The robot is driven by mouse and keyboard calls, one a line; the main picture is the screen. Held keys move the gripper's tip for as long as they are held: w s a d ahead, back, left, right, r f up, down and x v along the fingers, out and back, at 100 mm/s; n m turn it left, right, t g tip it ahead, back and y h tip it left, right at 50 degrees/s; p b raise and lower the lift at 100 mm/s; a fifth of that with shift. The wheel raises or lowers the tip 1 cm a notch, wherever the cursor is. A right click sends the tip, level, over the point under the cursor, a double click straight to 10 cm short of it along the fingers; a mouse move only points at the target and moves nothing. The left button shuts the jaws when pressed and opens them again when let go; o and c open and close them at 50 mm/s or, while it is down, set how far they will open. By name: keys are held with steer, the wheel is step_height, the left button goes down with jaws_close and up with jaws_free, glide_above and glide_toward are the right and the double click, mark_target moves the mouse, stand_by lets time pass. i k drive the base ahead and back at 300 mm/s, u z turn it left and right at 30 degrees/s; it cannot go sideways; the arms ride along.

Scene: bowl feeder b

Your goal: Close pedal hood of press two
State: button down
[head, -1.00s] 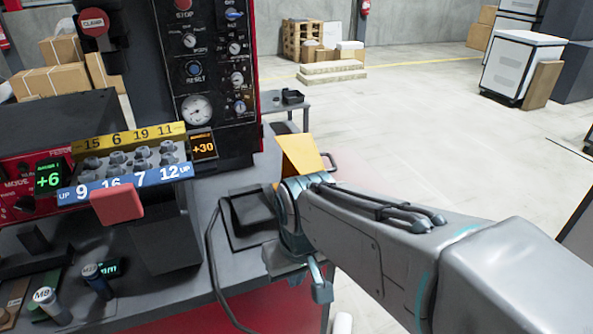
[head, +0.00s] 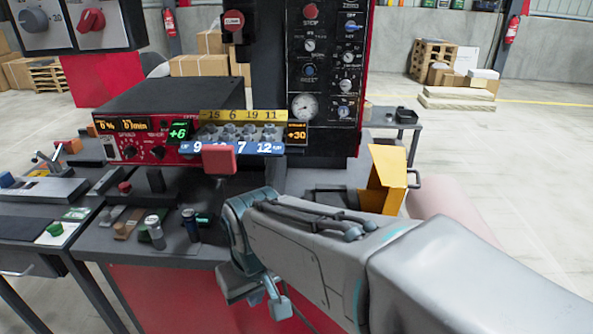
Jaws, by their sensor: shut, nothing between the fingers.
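A yellow hood (head: 388,178), which looks like the pedal hood, stands raised at the right end of the bench, right of the press column. A dark flat frame (head: 325,190) lies on the bench just left of it; my arm covers part of the area below the hood, so its lower edge and any pedal are hidden. My gripper (head: 277,308) hangs low at the front of the bench, left of and nearer than the hood, and apart from it. It is shut and empty; its fingertips show only partly.
A control panel (head: 323,75) rises behind the bench. A red block (head: 219,160) stands out before the numbered blue and yellow strips. Small vials (head: 154,231) stand at the left front. A small side table (head: 395,119) is behind the hood. Floor at right is open.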

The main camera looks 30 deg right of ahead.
mark_target(391, 189)
steer(key=u, duration=1.2)
steer(key=k, duration=1.35)
steer(key=z, duration=1.8)
steer(key=i, duration=0.5)
steer(key=z, duration=0.05)
steer(key=k, duration=0.5)
steer(key=z, duration=0.7)
steer(key=i, duration=0.8)
steer(key=u, duration=0.7)
